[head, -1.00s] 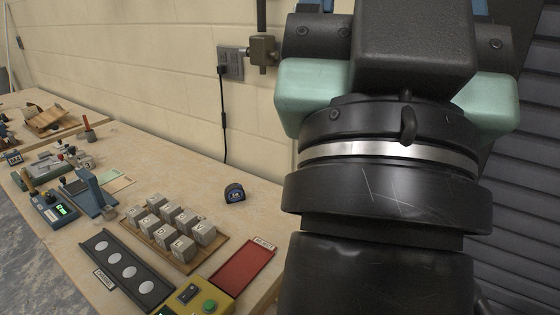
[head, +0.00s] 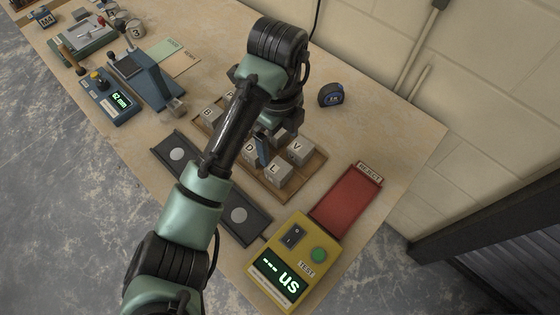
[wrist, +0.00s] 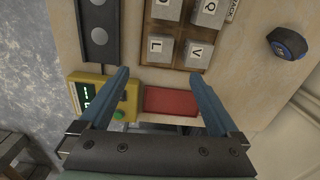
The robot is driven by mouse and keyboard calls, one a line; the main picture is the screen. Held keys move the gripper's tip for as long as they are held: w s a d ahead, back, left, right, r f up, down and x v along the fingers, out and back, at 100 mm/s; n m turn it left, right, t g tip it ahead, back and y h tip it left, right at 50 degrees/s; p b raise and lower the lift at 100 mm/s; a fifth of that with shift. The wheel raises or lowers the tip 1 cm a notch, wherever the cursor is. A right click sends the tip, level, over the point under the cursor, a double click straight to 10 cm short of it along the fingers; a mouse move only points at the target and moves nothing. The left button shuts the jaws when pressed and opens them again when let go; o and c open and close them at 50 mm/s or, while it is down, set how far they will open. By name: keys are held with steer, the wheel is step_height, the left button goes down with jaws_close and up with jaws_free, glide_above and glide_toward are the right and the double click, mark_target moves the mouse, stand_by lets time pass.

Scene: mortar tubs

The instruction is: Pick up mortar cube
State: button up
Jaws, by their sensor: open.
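Several grey mortar cubes with letters on top stand in a wooden tray (head: 310,178). The L cube (head: 277,172) and the V cube (head: 299,150) are at its near right end; the D cube (head: 253,150) and B cube (head: 210,115) show to the left. My arm hides some cubes. My gripper (head: 265,148) hangs above the tray, pointing down. In the wrist view my gripper (wrist: 160,77) is open and empty, its blue fingertips apart. The L cube (wrist: 161,50) and V cube (wrist: 198,53) show just beyond the gap, with the Q cube (wrist: 208,12) behind.
A black holder with pale discs (head: 255,228) lies left of the tray. A yellow tester (head: 300,260) and red reject tray (head: 347,195) are nearer. A tape measure (head: 331,94) lies right. A blue stand (head: 150,80) and gauge (head: 108,102) are farther left.

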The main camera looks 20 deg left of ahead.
steer(key=b, duration=0.5)
glide_above(278, 168)
steer(key=f, duration=0.7)
steer(key=shift+s+d+f, duration=0.1)
steer(key=shift+s+d, duration=0.25)
steer(key=shift+w+a+f+p, duration=0.1)
steer(key=shift+f+p, duration=0.05)
steer(key=shift+f, duration=0.8)
steer(key=shift+w+a+f+p, duration=0.1)
steer(key=shift+w+f, duration=0.05)
steer(key=shift+f, duration=0.8)
steer(key=shift+w+a+f+p, duration=0.1)
steer(key=shift+f+p, duration=0.05)
steer(key=shift+f, duration=0.8)
steer(key=shift+r, duration=0.1)
jaws_close()
